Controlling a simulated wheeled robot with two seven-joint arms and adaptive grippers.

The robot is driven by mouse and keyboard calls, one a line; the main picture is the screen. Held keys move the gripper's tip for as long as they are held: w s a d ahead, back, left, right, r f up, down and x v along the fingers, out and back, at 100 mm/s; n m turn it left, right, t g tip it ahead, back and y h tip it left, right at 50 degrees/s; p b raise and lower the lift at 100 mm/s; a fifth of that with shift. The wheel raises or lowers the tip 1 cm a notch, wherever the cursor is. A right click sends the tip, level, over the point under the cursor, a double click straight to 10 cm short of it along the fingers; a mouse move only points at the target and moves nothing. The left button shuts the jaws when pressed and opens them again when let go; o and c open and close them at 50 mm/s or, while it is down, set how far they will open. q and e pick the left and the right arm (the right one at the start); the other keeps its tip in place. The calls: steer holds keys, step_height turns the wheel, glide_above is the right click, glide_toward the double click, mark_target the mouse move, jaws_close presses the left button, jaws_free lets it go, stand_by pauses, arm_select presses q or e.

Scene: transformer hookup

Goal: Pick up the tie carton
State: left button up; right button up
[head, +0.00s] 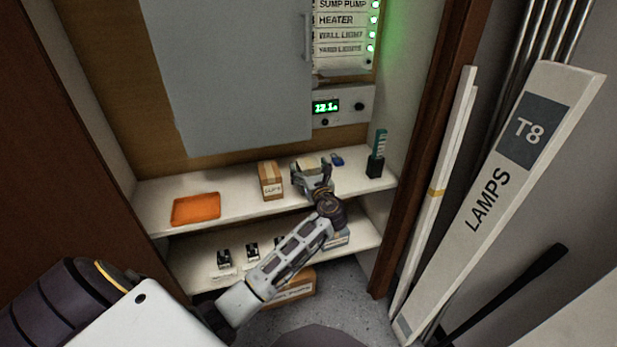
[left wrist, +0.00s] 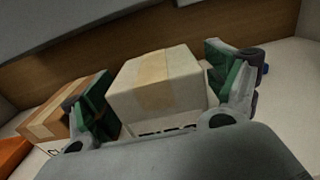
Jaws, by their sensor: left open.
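A pale carton with a tan tape strip (left wrist: 160,82), which I take for the tie carton, stands on the upper shelf. In the left wrist view it sits between the two green-padded fingers of my left gripper (left wrist: 163,92), which is open. A gap shows on the left side; I cannot tell whether the right finger touches it. Its front label is mostly hidden by the gripper. In the head view my left gripper (head: 312,174) is over the shelf and covers most of this carton (head: 305,162). My right gripper is not in view.
A brown taped carton (head: 270,181) stands close left of my gripper. An orange tray (head: 196,209) lies farther left. A blue item (head: 337,159) and a dark holder with a green piece (head: 376,160) are at right. A grey panel (head: 235,70) hangs above.

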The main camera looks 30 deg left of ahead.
arm_select(q)
steer(key=c, duration=1.2)
steer(key=shift+r, duration=0.1)
